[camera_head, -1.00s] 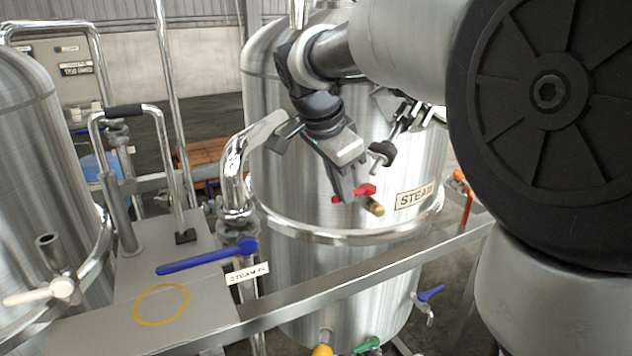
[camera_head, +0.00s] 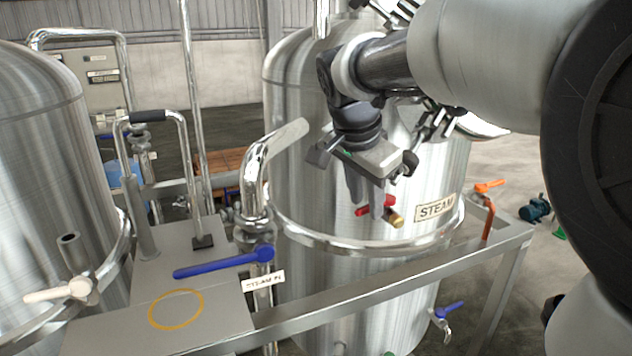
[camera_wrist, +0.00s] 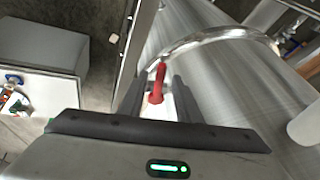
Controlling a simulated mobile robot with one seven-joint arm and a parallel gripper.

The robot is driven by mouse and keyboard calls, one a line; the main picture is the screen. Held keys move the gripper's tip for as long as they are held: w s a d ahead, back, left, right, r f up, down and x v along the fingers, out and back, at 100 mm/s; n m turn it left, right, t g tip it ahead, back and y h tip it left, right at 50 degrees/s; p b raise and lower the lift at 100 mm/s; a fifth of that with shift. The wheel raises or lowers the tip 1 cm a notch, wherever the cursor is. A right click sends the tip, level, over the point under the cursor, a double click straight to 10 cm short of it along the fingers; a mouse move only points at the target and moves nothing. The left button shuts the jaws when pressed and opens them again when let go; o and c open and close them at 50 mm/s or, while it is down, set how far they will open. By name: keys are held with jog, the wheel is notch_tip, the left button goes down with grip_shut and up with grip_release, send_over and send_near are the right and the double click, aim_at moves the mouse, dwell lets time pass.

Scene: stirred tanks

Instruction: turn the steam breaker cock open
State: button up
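The red cock handle (camera_head: 388,201) with a brass end (camera_head: 396,220) sits on the side of the steel tank (camera_head: 300,170), left of a plate (camera_head: 436,208) reading STEAM. My gripper (camera_head: 374,203) points down at the handle and its fingers hide part of it. In the wrist view the red handle (camera_wrist: 157,84) stands between the two dark fingers of my gripper (camera_wrist: 158,95). The fingers are apart, with space showing on either side of the handle. Whether a finger touches it I cannot tell.
A curved steel pipe (camera_head: 258,172) and a long blue lever (camera_head: 222,264) stand to the left. A steel frame rail (camera_head: 390,285) runs in front of the tank. An orange lever (camera_head: 489,186) is at the right.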

jog(key=p+v, duration=0.2)
jog(key=v, duration=1.5)
jog(key=shift+r+p, duration=0.2)
jog(key=shift+p, duration=0.1)
jog(key=shift+s+a, duration=0.1)
jog(key=w+a+n+g+h+p, duration=0.1)
jog(key=w+a+g+h+p, duration=0.2)
jog(key=w+p, duration=0.35)
jog(key=shift+g+y, duration=0.3)
jog(key=b+x, duration=0.1)
jog(key=x, duration=0.7)
jog(key=b+x, duration=0.1)
jog(key=x, duration=0.8)
jog(key=shift+w+f, duration=0.25)
jog(key=shift+f, duration=0.05)
grip_shut()
